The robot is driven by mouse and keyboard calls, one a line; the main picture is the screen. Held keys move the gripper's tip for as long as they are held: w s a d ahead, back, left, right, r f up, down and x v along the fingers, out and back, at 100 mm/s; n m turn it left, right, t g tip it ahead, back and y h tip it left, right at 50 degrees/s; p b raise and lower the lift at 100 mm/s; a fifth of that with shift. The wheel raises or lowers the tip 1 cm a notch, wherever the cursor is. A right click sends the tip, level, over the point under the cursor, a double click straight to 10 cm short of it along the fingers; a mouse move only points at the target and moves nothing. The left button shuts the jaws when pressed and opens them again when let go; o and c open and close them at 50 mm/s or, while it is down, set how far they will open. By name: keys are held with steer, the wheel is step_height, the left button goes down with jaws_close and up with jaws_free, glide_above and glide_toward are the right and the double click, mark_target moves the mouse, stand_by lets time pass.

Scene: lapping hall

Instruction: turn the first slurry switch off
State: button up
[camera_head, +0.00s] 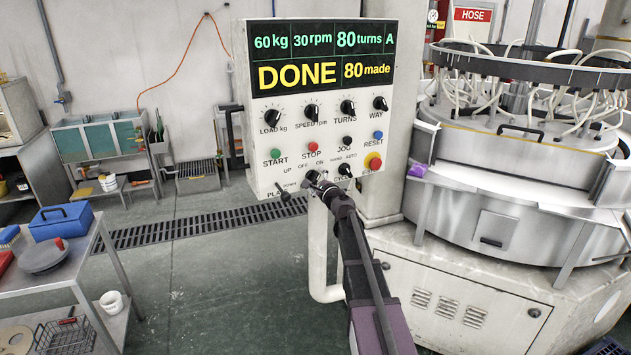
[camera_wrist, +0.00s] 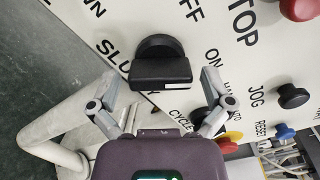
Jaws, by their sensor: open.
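The control panel (camera_head: 322,110) hangs in front of me with its display reading DONE and 80 made. In the wrist view the black slurry switch (camera_wrist: 160,62) sits beside a partly hidden label starting "SLU", with OFF and ON printed near it. A white mark shows on the edge of its bar; which word it points to I cannot tell. My gripper (camera_wrist: 160,80) is open, with one finger on each side of the switch and visible gaps to it. In the head view my gripper (camera_head: 316,178) covers the slurry switch at the panel's lower middle.
The plate lever (camera_head: 284,194) is left of my gripper and the cycle knob (camera_head: 344,170) right of it. The red and yellow stop button (camera_head: 373,162) is at the panel's lower right. A white pipe (camera_head: 318,250) runs below. The lapping machine (camera_head: 510,190) stands at right.

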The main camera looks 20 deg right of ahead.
steer(key=shift+w, duration=0.1)
steer(key=c, duration=1)
steer(key=shift+c, duration=0.2)
steer(key=shift+n, duration=0.5)
steer(key=n, duration=1.1)
steer(key=shift+r, duration=0.1)
